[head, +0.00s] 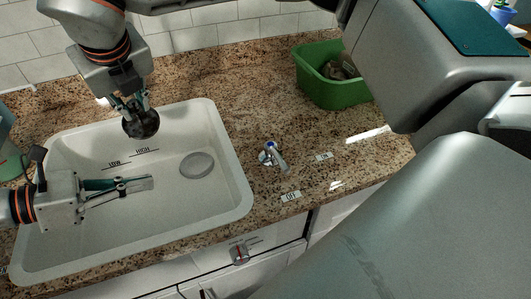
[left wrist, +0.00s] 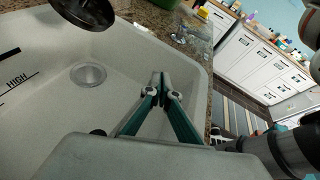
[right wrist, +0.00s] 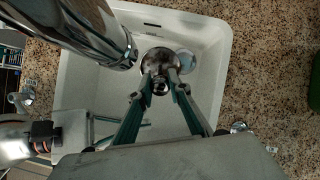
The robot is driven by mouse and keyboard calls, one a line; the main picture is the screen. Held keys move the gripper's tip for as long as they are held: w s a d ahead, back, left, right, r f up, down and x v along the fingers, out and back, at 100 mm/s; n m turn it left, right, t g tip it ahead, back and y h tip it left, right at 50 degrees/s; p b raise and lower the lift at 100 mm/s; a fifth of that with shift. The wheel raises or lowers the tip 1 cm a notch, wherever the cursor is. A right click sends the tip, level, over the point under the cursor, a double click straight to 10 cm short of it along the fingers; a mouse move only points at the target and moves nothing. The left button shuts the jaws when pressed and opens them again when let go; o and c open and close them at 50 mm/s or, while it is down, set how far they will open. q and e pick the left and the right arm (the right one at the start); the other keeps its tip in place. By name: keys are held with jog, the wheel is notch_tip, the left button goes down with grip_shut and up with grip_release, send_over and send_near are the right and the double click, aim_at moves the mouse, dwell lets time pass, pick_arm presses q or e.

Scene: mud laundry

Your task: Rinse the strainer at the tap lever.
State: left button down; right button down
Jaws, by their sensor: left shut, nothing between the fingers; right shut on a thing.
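The strainer (head: 142,124) is a small dark round bowl, held over the back of the sink (head: 229,158). My right gripper (head: 128,103) is shut on it. In the right wrist view, the strainer (right wrist: 160,62) sits between the fingertips. Its dark bowl also shows at the top of the left wrist view (left wrist: 85,12). My left gripper (head: 150,181) is shut and empty, low over the left part of the sink, apart from the strainer. The tap lever (head: 270,153), chrome with a blue part, stands on the counter right of the sink, between ON and OFF labels.
A round drain disc (head: 197,165) lies on the sink floor. LOW and HIGH lines mark the sink's back wall. A green bin (head: 333,90) with things in it stands at the back right of the granite counter (head: 230,85). A red-marked dial (head: 239,254) is on the cabinet front.

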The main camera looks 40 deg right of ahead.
aim_at(281, 166)
pick_arm(q)
jog(key=s+d+m+g, duration=0.1)
jog(key=s+d, duration=0.3)
jog(key=d, duration=0.3)
jog(key=s+d+m+g+h, duration=0.1)
jog(key=s+d, duration=0.3)
jog(key=d, duration=0.4)
jog(key=s+d+m+g, duration=0.1)
jog(key=s+d+m, duration=0.1)
jog(key=s+d, duration=0.2)
jog(key=shift+d+m+g, duration=0.3)
jog(key=shift+d+m, duration=0.1)
jog(key=shift+d, duration=1.45)
jog(key=shift+s+d, duration=0.6)
jog(key=shift+d, duration=0.1)
jog(key=s+v, duration=0.2)
jog(key=v, duration=1.1)
jog(key=shift+a, duration=0.8)
jog(key=shift+s+f, duration=0.1)
jog(key=shift+s, duration=0.05)
pick_arm(e)
jog(key=shift+d, duration=0.15)
pick_arm(q)
jog(key=shift+f, duration=0.15)
pick_arm(e)
jog(key=shift+s+d, duration=0.1)
jog(key=shift+d, duration=0.4)
